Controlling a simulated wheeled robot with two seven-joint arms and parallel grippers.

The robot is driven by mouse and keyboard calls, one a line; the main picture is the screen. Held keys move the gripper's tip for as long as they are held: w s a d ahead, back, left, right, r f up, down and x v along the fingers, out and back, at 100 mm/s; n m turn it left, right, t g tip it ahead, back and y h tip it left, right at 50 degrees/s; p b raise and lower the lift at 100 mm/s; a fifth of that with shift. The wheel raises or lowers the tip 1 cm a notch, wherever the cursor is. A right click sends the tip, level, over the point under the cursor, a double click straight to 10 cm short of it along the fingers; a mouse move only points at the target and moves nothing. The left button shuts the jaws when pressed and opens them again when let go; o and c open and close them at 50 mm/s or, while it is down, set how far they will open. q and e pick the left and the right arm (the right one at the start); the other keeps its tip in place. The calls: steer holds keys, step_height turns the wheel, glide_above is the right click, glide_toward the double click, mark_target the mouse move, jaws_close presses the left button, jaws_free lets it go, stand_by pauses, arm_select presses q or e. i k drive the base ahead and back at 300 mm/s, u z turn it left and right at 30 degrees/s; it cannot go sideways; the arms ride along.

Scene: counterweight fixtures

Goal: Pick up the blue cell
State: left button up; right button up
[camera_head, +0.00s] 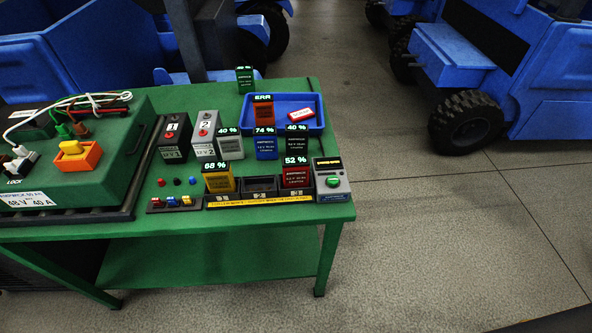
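The blue cell (266,149) stands upright on the green table (140,258), just in front of the blue tray. A "74 %" display floats at its top. A pale cell (230,148) marked "40 %" stands to its left and a dark cell (297,148) marked "40 %" to its right. The dock's slots lie in front of it. Neither of my grippers is in view.
A yellow cell (218,182) and a red cell (296,178) sit in the dock, with an empty middle slot (261,186) between them. The blue tray (318,108) holds an orange-red cell (263,110) marked "ERR". A green cabinet (95,165) fills the left side.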

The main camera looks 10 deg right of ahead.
mark_target(265, 139)
steer(key=z, duration=3.05)
steer(key=k, duration=1.2)
steer(key=u, duration=1.15)
